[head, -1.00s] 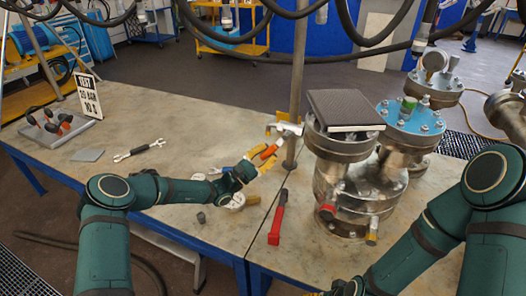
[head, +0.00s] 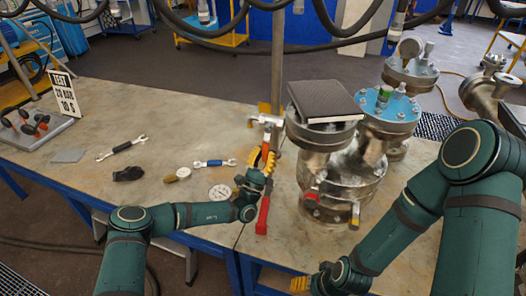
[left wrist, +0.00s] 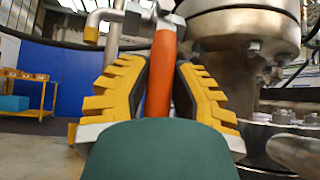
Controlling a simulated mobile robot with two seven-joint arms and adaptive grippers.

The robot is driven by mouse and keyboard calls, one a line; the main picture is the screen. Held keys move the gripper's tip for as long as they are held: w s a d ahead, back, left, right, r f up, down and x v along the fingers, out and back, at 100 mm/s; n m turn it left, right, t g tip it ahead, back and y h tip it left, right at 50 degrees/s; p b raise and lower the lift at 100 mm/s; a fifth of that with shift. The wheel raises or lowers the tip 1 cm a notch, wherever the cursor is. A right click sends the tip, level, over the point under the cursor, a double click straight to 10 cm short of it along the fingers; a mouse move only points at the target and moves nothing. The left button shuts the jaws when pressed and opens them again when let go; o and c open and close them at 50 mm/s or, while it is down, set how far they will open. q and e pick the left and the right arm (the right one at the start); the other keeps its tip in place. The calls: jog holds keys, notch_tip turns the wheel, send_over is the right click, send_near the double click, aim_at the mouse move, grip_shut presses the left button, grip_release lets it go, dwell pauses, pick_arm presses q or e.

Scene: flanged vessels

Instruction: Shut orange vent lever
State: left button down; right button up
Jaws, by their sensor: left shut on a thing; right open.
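The orange vent lever (head: 265,141) is on a silver valve (head: 265,119) beside the vessel with the dark box on top. It points downward from the valve. My left gripper (head: 262,160) is shut on the orange lever. In the left wrist view the orange lever (left wrist: 161,72) stands upright between the yellow fingers, with the valve's pipe at upper left. The lower end of the lever is hidden by my gripper. My right gripper (head: 308,284) is open and empty at the front edge, far from the lever, partly cut off by the frame.
A red-handled tool (head: 263,214) lies just below my left gripper. A wrench (head: 120,147) lies on the open left bench.

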pick_arm(q)
jog(key=shift+d+r, duration=0.1)
jog(key=shift+r, duration=0.05)
jog(key=c, duration=0.8)
grip_release()
jog(key=v, duration=1.2)
jog(key=shift+d, duration=0.1)
